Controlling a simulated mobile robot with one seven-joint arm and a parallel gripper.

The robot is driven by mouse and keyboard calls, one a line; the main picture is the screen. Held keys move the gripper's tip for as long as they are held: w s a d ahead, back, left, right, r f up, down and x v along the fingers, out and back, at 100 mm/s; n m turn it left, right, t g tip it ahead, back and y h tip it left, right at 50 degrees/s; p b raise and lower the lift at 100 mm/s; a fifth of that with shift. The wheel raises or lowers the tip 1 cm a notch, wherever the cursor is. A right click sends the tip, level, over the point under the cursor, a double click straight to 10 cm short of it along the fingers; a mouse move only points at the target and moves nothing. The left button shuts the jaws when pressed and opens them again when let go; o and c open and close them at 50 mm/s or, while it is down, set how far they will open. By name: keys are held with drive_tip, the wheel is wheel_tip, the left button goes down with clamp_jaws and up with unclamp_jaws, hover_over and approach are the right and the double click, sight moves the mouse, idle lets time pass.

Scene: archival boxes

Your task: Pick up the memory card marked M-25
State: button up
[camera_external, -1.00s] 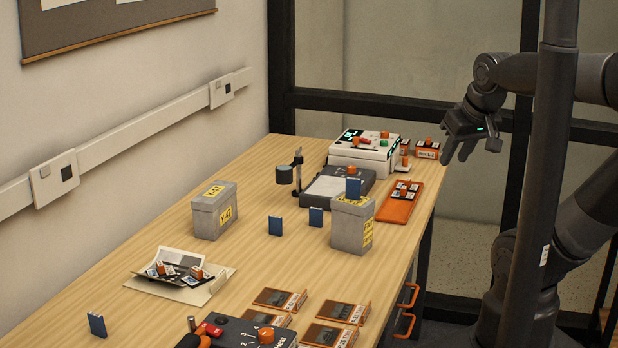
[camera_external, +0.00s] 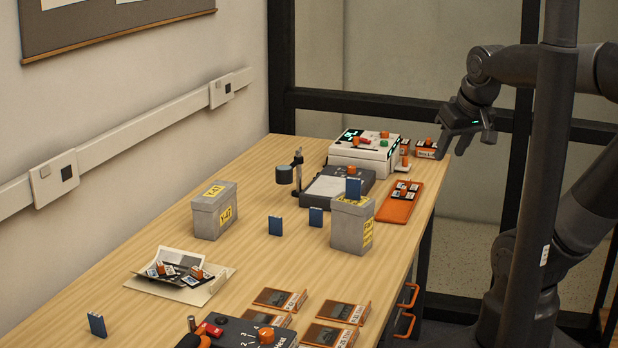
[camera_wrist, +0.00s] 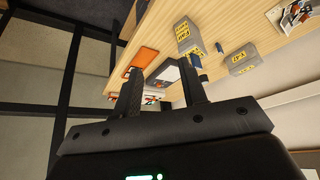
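Small cards with orange, black and white parts lie in two places. Several sit in the orange tray (camera_external: 389,211) at the table's right edge; the tray also shows in the wrist view (camera_wrist: 147,57). The lettering on these cards is too small to read, so I cannot tell which is M-25. My gripper (camera_external: 441,153) is in the air off the table's far right, above and right of the tray. In the wrist view its fingers (camera_wrist: 160,82) are apart with nothing between them.
Two grey boxes, one left (camera_external: 208,215) and one right (camera_external: 347,229), stand on the table (camera_external: 270,275). Blue upright pieces (camera_external: 275,225) stand around them. A magnifier stand (camera_external: 298,170) and white device (camera_external: 360,155) stand behind. Orange-edged plates (camera_external: 278,299) lie in front.

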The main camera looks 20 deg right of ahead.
drive_tip(key=w+a+f+n+g, duration=0.1)
drive_tip(key=w+a+n+g, duration=0.15)
drive_tip(key=w, duration=1.05)
drive_tip(key=w+a+f+n+g, duration=0.1)
drive_tip(key=w+a+n+g, duration=0.15)
drive_tip(key=w, duration=1.05)
drive_tip(key=shift+n+g+h, duration=0.4)
drive_tip(key=shift+n+g, duration=0.4)
drive_tip(key=w+a+f, duration=0.2)
drive_tip(key=w+f, duration=0.2)
drive_tip(key=f, duration=0.1)
drive_tip(key=w+a+f, duration=0.2)
drive_tip(key=w+f, duration=0.3)
drive_tip(key=w+a+f, duration=0.2)
drive_tip(key=w+f, duration=0.2)
drive_tip(key=f, duration=0.2)
drive_tip(key=shift+w+a, duration=0.4)
approach(316, 226)
drive_tip(key=shift+w+d, duration=0.1)
drive_tip(key=shift+d, duration=0.2)
drive_tip(key=f, duration=0.6)
drive_tip(key=shift+s+d+f, duration=0.2)
drive_tip(key=shift+s+f, duration=0.05)
drive_tip(key=shift+s, duration=0.05)
clamp_jaws()
